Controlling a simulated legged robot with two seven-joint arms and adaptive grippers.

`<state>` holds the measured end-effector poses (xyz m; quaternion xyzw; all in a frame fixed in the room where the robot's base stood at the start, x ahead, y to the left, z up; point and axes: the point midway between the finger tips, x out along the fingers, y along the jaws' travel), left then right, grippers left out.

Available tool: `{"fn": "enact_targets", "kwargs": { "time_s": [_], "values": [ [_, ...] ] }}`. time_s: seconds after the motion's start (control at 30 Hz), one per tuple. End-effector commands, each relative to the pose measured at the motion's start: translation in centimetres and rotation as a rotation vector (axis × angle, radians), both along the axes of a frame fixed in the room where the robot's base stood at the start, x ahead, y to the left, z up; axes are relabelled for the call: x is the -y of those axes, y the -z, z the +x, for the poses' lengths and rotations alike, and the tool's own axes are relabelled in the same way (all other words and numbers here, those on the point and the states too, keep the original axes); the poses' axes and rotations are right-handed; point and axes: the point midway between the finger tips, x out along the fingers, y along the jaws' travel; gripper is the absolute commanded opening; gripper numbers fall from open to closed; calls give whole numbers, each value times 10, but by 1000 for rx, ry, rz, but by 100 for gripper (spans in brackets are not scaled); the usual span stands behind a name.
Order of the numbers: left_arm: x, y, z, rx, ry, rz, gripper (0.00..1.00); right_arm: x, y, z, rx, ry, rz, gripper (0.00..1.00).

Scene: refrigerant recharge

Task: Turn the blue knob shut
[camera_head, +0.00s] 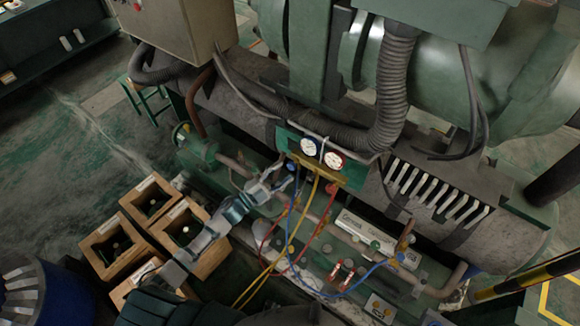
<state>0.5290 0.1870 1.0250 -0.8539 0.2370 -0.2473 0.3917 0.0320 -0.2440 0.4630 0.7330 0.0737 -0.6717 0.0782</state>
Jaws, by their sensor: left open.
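The gauge manifold (325,172) has a yellowish bar and two round white gauges, one rimmed blue (308,147) and one rimmed red (333,160). The small blue knob (290,166) is at the left end of the bar. My left gripper (281,177) reaches up from the lower left, with its open fingers close to the blue knob. I cannot tell whether they touch it or lie around it. My right gripper is not in view.
Blue, yellow and red hoses (318,232) hang below the manifold. Wooden crates (151,199) with dark openings stand at the lower left. A large green tank (440,70) and a thick ribbed hose (394,90) are behind. Open floor (60,150) lies at the left.

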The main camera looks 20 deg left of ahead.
Motion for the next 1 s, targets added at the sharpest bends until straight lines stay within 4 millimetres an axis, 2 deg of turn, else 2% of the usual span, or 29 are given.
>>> {"fn": "enact_targets", "kwargs": {
  "time_s": [0.03, 0.2, 0.4, 1.0],
  "values": [
    [-8, 5, -10, -3, -1, 2, 57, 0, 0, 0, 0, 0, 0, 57],
    [-29, 13, -38, -3, 0, 1, 57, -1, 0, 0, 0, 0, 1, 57],
    [-44, 18, -57, 1, 1, 1, 57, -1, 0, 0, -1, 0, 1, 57],
    [-47, 19, -60, 2, 1, 0, 57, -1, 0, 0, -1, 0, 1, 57]
  ]
}}
